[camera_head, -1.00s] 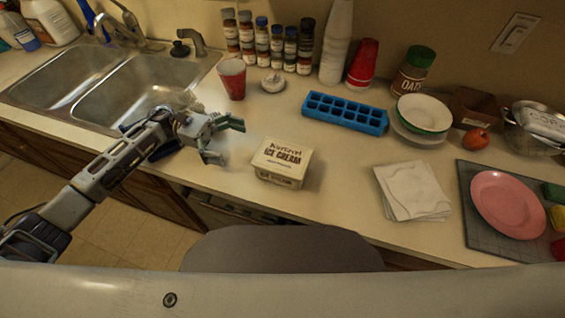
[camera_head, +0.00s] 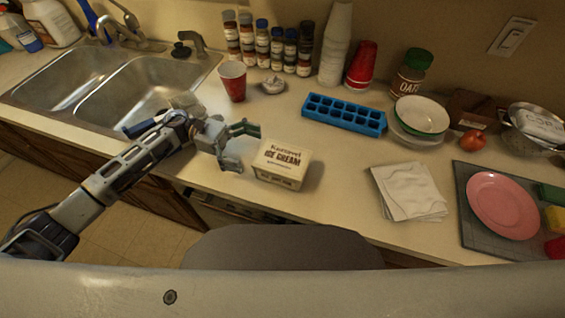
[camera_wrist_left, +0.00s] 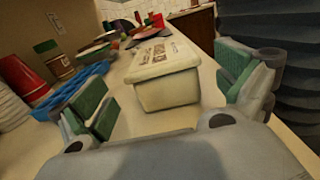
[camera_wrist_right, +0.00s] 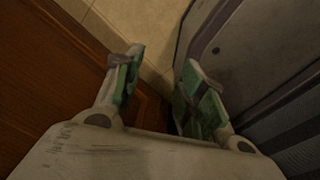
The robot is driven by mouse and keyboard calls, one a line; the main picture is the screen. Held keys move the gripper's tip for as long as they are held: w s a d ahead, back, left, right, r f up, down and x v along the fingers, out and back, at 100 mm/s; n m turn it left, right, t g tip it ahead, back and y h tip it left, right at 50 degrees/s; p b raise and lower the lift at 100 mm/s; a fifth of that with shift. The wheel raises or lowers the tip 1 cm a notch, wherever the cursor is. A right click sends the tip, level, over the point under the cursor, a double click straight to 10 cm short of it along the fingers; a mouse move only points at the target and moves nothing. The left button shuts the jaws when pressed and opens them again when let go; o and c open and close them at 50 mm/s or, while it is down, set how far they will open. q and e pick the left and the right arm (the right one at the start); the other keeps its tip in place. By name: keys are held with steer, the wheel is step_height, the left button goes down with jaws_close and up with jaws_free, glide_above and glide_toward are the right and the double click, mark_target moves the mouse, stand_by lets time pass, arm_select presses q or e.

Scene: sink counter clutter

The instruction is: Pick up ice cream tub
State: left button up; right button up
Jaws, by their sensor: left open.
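The ice cream tub (camera_head: 282,165) is a cream-coloured box with dark lettering on its lid, sitting on the counter near its front edge. My left gripper (camera_head: 245,147) is open just left of the tub, its fingers pointing toward it. In the left wrist view the tub (camera_wrist_left: 166,88) lies ahead, between and beyond the green-padded fingers of the left gripper (camera_wrist_left: 165,92), with no visible contact. My right gripper (camera_wrist_right: 160,85) shows only in the right wrist view, its fingers apart and nothing between them, above the floor beside a wooden cabinet front.
A blue ice tray (camera_head: 344,114) lies behind and right of the tub. A red cup (camera_head: 233,82) stands behind my left gripper. Paper napkins (camera_head: 409,191) lie to the right, then a grey mat with a pink plate (camera_head: 503,205). The sink (camera_head: 130,97) is at left.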

mark_target(273, 155)
steer(key=shift+a, duration=0.4)
arm_select(q)
steer(key=shift+s+d, duration=0.2)
steer(key=shift+d, duration=0.3)
steer(key=p+x, duration=0.2)
steer(key=x, duration=0.3)
steer(key=shift+s+d, duration=0.15)
steer(key=shift+d, duration=0.2)
steer(key=shift+s+d, duration=0.1)
steer(key=shift+d, duration=0.1)
steer(key=c, duration=1.2)
arm_select(e)
steer(key=shift+s+a+r, duration=0.2)
steer(key=shift+a+r, duration=0.2)
steer(key=shift+r, duration=0.15)
steer(key=shift+s+a+r, duration=0.15)
steer(key=shift+a+r, duration=0.2)
steer(key=shift+r, duration=0.15)
